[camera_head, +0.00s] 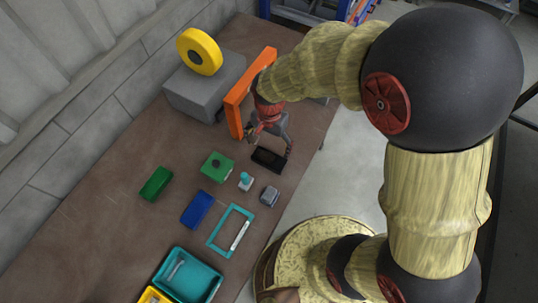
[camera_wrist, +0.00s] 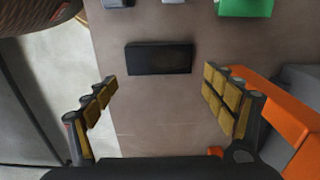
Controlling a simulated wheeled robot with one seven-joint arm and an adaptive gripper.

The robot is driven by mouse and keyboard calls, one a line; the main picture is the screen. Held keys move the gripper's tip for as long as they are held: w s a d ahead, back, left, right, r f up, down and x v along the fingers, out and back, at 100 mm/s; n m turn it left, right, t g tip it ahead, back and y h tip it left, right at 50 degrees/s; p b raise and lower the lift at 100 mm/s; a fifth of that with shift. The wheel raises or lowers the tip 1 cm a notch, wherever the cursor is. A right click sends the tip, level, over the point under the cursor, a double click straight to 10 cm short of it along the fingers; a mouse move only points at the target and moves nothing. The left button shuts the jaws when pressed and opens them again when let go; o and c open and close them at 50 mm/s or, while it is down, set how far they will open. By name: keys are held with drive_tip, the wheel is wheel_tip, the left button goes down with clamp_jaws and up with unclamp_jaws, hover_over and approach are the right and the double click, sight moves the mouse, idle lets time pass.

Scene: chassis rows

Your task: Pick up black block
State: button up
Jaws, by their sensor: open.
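The black block (camera_wrist: 158,58) lies flat on the brown table in the wrist view, ahead of the fingertips and between their lines. In the head view the black block (camera_head: 268,159) is near the table's right edge, just below my gripper (camera_head: 270,140). In the wrist view my gripper (camera_wrist: 160,97) is open, with yellow-padded fingers spread wider than the block. Nothing is between the fingers but bare table. The fingers do not appear to touch the block.
An orange upright panel (camera_head: 248,92) stands close beside my gripper, by a grey box (camera_head: 205,88) with a yellow ring (camera_head: 199,52). A green block (camera_head: 217,166), a blue block (camera_head: 197,209), a teal frame (camera_head: 215,236) and a teal bin (camera_head: 187,275) lie nearer. The table edge is close.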

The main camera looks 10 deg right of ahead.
sight(269, 158)
drive_tip(key=o, duration=0.3)
wheel_tip(269, 158, down, 3)
drive_tip(key=shift+a+r+b, duration=0.1)
drive_tip(key=shift+b, duration=0.2)
drive_tip(key=shift+s+f+b, duration=0.15)
drive_tip(key=shift+f+b, duration=0.6)
drive_tip(key=shift+f, duration=2)
drive_tip(key=shift+r, duration=0.1)
drive_tip(key=shift+c, duration=1.2)
drive_tip(key=c, duration=1.1)
drive_tip(key=shift+r, duration=0.1)
drive_tip(key=shift+c, duration=0.5)
